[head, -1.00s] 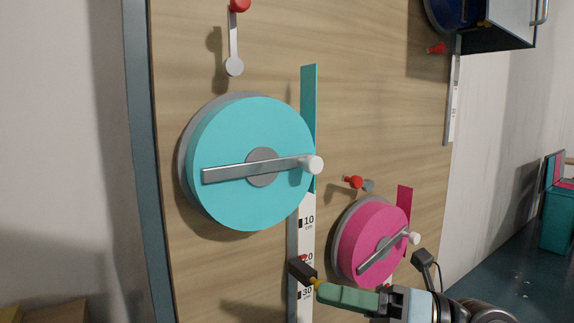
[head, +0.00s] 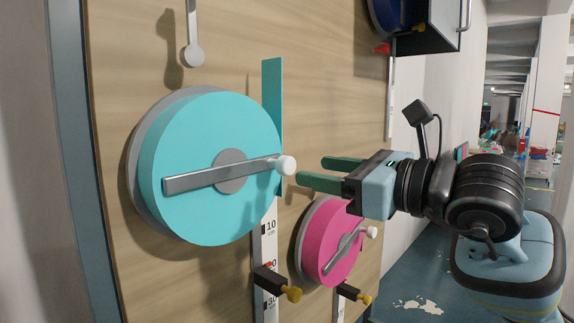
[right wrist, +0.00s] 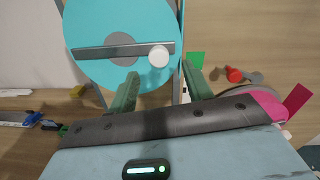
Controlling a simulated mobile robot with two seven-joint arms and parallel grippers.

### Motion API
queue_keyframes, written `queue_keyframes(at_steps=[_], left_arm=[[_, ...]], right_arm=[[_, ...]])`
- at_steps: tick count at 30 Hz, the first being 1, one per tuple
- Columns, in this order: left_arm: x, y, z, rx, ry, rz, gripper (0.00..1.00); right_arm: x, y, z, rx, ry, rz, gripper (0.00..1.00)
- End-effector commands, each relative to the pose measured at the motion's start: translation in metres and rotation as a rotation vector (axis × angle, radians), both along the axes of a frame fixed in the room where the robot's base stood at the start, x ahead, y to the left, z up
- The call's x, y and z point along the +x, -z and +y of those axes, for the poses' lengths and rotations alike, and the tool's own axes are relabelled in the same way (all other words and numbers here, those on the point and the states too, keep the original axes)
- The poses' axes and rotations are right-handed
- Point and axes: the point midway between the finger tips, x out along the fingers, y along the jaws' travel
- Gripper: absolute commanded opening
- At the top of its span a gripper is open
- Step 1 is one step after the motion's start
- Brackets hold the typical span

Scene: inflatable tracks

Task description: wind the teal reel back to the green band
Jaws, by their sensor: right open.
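The teal reel (head: 205,125) is mounted on the wooden board, with a grey crank bar (head: 200,182) and a white knob (head: 286,165) at the bar's right end. My right gripper (head: 310,170) is open and empty, its green fingers pointing left towards the knob, just right of it. In the right wrist view the white knob (right wrist: 158,55) appears between and beyond the fingertips of my right gripper (right wrist: 160,82); I see no contact. A teal strip (head: 272,85) runs behind the reel above a white centimetre scale (head: 265,245). A bright green patch (right wrist: 197,59) shows beside the right finger.
A pink reel (head: 328,240) with its own crank sits below my right gripper. Black stops with yellow knobs (head: 293,294) sit on the scales. A grey lever (head: 193,55) hangs above the teal reel. A blue reel (head: 390,15) is at upper right.

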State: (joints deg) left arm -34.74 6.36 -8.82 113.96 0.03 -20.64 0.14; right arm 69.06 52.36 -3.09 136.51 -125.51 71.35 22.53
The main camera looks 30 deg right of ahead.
Motion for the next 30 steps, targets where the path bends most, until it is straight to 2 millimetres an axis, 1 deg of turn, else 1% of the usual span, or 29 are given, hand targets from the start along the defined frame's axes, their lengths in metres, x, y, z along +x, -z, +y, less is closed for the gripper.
queue_keyframes(at_steps=[6,13,18,25,26,30], left_arm=[[0.008,-0.011,0.000,-0.001,0.000,-0.022,0.00],[0.011,-0.016,0.001,0.003,0.002,-0.032,0.00],[0.010,-0.016,0.002,0.004,0.003,-0.032,0.00],[0.010,-0.016,0.002,0.005,0.003,-0.032,0.00],[0.010,-0.016,0.002,0.005,0.003,-0.032,0.00],[0.010,-0.016,0.003,0.005,0.003,-0.032,0.00]], right_arm=[[0.028,-0.003,0.013,0.002,-0.004,-0.003,0.50],[0.055,-0.003,0.024,0.001,-0.003,-0.002,0.50],[0.063,-0.001,0.027,0.000,-0.001,-0.002,0.50],[0.064,0.000,0.027,-0.001,-0.002,-0.001,0.50],[0.064,0.000,0.027,-0.001,-0.002,-0.001,0.49],[0.064,0.000,0.027,-0.001,-0.002,-0.001,0.31]])
